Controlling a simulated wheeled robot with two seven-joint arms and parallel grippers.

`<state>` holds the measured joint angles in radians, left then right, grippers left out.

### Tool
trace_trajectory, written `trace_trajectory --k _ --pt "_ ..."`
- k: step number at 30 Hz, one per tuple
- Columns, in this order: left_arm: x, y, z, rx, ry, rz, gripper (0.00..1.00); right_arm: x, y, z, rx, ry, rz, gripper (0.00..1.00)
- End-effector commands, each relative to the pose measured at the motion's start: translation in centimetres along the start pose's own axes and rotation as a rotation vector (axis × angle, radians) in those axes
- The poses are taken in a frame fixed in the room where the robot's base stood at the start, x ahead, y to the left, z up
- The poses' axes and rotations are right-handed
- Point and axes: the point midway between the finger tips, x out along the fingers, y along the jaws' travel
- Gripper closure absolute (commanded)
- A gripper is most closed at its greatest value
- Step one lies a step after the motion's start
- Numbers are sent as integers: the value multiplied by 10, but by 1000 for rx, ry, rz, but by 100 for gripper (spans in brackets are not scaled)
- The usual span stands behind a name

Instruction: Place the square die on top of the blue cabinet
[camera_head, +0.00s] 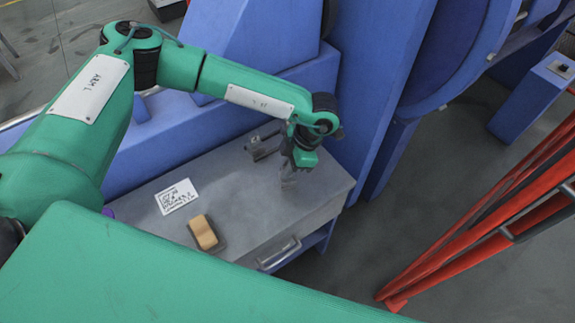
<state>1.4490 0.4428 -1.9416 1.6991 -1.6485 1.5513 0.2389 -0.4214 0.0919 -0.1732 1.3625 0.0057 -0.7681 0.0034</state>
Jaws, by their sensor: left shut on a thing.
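My left gripper (289,177) points down above the right part of a grey worktop (235,200), close to its right end. It is shut on a small grey piece at its fingertips; the piece is blurred against the grey top, and I cannot tell if it is the square die or if it touches the surface. The worktop has a drawer with a metal handle (278,254) and blue parts below, and may be the blue cabinet. A grey metal block (263,147) sits on the top, just behind and left of the gripper. My right gripper is not in view.
A white card with writing (177,196) and a tan block with a dark base (203,232) lie on the worktop. Large blue machine housing (375,80) rises behind it. Red railings (480,220) stand at the right, with open grey floor between.

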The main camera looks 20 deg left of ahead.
Motion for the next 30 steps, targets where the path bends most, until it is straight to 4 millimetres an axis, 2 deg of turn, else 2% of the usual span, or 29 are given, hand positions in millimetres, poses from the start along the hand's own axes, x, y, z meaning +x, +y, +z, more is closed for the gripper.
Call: trace_trajectory --k 8,9,12,24,28,30 --pt "0 0 1 0 -1 1 100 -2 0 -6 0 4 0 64" --pt "1 0 0 0 0 0 85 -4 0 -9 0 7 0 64" --pt "1 0 0 0 0 0 68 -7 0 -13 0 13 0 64" --pt "-3 0 0 0 -1 0 68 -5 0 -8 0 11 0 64" --pt "-24 0 1 1 -4 2 68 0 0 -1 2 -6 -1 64" --pt "-40 0 1 1 -4 3 68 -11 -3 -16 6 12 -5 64"
